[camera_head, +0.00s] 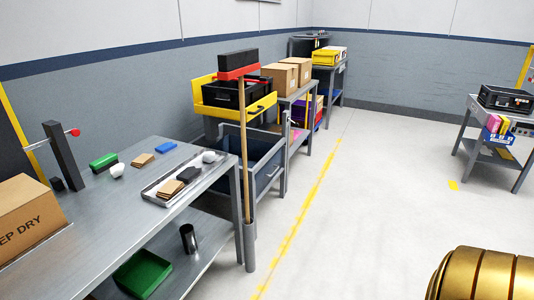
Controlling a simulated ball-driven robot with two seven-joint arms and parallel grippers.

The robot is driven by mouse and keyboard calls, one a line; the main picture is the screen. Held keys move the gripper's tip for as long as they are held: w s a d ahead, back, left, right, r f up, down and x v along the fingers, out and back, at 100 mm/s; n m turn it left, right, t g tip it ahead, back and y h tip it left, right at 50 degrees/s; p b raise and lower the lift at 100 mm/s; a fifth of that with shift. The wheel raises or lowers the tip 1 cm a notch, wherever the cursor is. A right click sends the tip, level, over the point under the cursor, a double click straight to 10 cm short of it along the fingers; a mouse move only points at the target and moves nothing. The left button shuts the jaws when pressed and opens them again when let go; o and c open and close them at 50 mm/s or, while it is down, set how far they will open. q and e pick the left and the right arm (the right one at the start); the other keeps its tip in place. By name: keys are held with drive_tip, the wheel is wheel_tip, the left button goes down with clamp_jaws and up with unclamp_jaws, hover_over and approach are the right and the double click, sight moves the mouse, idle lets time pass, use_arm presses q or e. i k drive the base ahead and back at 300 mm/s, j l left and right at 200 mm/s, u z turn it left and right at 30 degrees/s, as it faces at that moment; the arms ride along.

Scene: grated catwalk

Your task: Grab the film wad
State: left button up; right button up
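A small white crumpled lump (117,170) lies on the grey metal workbench (110,225), beside a green block. A second small white lump (209,156) sits at the far end of a shallow metal tray (172,180) on the same bench. Either could be the film wad; they are too small to tell apart surely. Neither of my grippers is in view. A ribbed gold part of my own body shows at the lower right.
A green block (103,162), a blue block (139,147) and a cardboard box (28,215) are on the bench. A wooden pole (244,150) stands at its right end. Black bins and a yellow-edged shelf (235,105) are behind. The floor (390,200) to the right is clear.

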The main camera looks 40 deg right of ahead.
sight(209, 157)
drive_tip(key=z, duration=0.95)
drive_tip(key=i+z, duration=0.4)
drive_tip(key=i+j+z, duration=0.15)
drive_tip(key=z, duration=0.25)
